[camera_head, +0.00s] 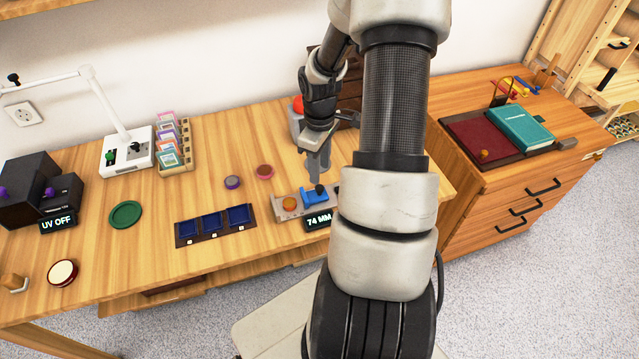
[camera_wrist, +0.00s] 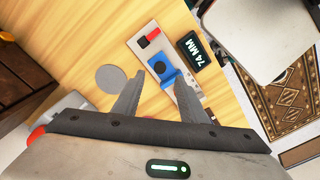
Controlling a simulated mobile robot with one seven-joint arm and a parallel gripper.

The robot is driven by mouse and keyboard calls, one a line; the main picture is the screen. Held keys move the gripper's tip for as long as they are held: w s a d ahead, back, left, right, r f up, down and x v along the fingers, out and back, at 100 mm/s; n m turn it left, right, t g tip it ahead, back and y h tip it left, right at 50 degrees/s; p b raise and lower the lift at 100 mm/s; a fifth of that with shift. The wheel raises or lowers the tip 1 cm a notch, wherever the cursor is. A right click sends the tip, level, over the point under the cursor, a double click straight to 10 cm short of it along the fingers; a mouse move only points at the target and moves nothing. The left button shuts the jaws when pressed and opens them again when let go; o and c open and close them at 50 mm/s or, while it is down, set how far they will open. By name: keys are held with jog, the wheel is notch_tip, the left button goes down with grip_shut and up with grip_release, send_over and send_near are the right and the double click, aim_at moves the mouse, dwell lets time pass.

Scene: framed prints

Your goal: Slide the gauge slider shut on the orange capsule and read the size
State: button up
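The gauge (camera_head: 277,211) lies on the bench, a pale rail with a blue slider (camera_head: 309,196) on it. The orange capsule (camera_head: 289,203) sits on the gauge just left of the slider; a gap between them is hard to judge. The display (camera_head: 318,220) in front reads 74 MM. My gripper (camera_head: 318,178) points down just behind the slider's dark knob. In the wrist view my gripper (camera_wrist: 159,77) is open, its fingers apart, with the blue slider (camera_wrist: 166,74) showing between and beyond their tips. Contact cannot be told. The right finger hides part of the gauge there.
Dark blue trays (camera_head: 213,224) lie left of the gauge, with two small round pieces (camera_head: 232,182) (camera_head: 265,171) behind. A green dish (camera_head: 125,214) is further left. My arm covers the gauge's right end in the head view. A red block (camera_wrist: 154,32) shows at one gauge end.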

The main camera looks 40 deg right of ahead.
aim_at(320, 187)
notch_tip(320, 187, down, 7)
jog(key=shift+r, duration=0.1)
dwell(0.3)
